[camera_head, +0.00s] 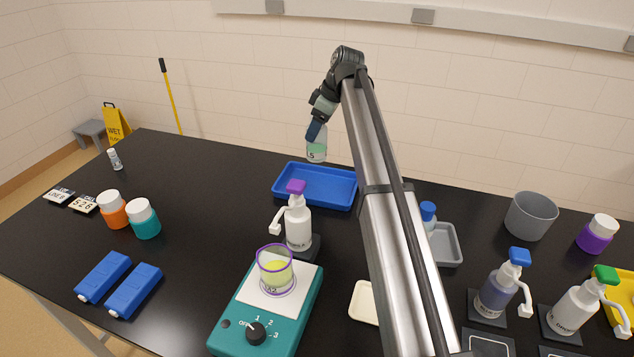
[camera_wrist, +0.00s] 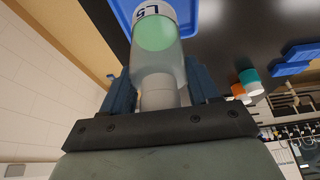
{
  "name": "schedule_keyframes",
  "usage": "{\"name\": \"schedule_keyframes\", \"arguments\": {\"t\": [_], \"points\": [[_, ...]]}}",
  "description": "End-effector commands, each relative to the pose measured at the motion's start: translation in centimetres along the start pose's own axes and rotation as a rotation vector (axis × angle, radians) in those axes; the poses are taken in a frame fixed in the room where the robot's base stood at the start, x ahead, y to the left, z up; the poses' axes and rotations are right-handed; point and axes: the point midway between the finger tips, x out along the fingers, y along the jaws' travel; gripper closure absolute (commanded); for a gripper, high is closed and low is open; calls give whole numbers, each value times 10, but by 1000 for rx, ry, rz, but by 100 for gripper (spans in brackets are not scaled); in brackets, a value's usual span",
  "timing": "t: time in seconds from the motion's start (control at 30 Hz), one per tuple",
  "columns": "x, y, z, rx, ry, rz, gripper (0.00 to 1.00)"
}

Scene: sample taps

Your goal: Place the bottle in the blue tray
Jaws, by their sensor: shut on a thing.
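The bottle (camera_head: 317,151) is clear with pale green contents and a white label. My gripper (camera_head: 318,130) is shut on its upper end and holds it in the air, nearly upright. In the wrist view the bottle (camera_wrist: 158,38) sits between both blue fingers of my gripper (camera_wrist: 160,88), its pale cap end towards the palm. The blue tray (camera_head: 325,183) lies on the black table, just below the bottle in the head view, and looks empty. In the wrist view part of the tray (camera_wrist: 187,14) shows behind the bottle. The bottle is apart from the tray.
A white pump bottle with a purple top (camera_head: 298,222) stands in front of the tray. A teal hotplate (camera_head: 232,325) with a beaker (camera_head: 275,270) is nearer. A grey tray (camera_head: 446,244) lies to the right, partly behind my arm.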

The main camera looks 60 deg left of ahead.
Motion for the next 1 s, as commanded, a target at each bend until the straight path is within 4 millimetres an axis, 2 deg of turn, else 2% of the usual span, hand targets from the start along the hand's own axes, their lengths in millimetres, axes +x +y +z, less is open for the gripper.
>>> {"name": "schedule_keyframes", "arguments": {"t": [0.27,0.53,0.77,1.0], "points": [[24,0,11,2,0,0,90],[62,-1,27,1,0,0,90],[78,0,33,1,0,1,90],[102,0,43,2,0,1,90]]}}
